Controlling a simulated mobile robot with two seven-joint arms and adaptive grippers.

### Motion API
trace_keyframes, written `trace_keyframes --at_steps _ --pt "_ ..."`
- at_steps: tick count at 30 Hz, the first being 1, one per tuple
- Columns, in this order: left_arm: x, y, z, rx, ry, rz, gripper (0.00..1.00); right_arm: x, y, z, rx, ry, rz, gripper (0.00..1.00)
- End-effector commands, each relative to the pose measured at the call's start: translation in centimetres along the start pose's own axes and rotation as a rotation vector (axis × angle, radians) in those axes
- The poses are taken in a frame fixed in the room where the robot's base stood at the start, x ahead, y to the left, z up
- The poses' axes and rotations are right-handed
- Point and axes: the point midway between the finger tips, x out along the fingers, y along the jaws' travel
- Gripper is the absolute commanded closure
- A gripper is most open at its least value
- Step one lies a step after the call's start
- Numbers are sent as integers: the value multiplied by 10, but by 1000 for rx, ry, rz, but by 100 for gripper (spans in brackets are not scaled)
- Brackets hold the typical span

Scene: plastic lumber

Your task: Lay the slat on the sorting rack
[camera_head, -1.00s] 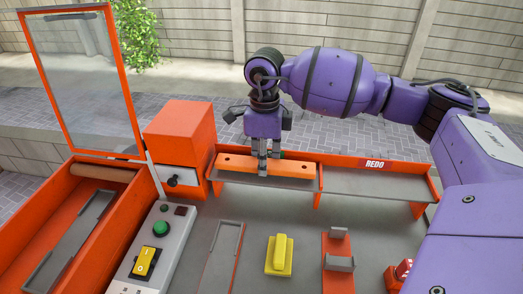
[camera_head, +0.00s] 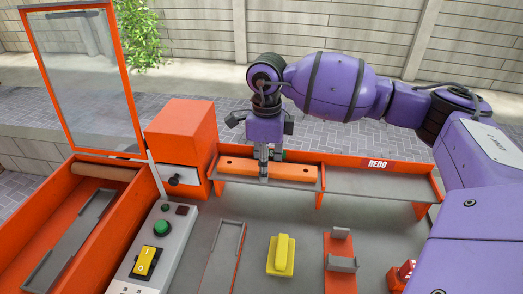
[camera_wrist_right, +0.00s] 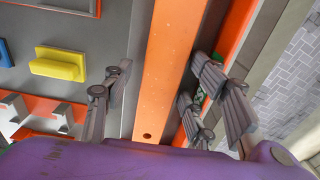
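The orange slat (camera_head: 290,170) lies along the left section of the grey-and-orange sorting rack (camera_head: 375,185), in front of the rack's back wall. One hole shows near its end in the right wrist view (camera_wrist_right: 163,75). My right gripper (camera_head: 268,163) is over the slat near its middle, pointing down. In the right wrist view its fingers stand apart on either side of the slat, with a gap beside it, so it is open. A green mark on the rack wall is mostly hidden behind the fingers. My left gripper is not in view.
The rack's right section, marked REDO (camera_head: 376,164), is empty. A yellow block (camera_head: 280,255), an orange-and-grey fixture (camera_head: 340,255) and a control panel (camera_head: 158,250) with a green button stand in front. An orange bin (camera_head: 40,235) with a raised clear lid is at left.

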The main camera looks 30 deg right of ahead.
Motion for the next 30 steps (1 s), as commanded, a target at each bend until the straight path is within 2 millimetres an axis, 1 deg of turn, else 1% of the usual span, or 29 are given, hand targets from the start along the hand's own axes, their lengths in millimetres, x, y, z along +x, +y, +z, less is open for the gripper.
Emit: trace_keyframes --at_steps 3,5,8,11,18,21,25,30 --pt "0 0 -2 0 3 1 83 -1 -2 0 3 -1 -5 43" --pt "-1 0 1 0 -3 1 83 -2 -2 0 3 -2 -6 43" --pt "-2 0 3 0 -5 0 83 -9 -3 0 3 -4 -7 43" --pt "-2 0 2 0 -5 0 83 -24 -3 1 3 -5 -8 43" --pt "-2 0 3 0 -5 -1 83 -76 -1 1 1 -5 -7 43" --pt "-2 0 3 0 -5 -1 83 -94 0 0 1 -3 -5 43" --pt "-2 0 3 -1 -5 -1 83 -111 0 0 2 -2 -3 43" --pt "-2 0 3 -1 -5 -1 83 -120 0 0 1 -1 -2 43"
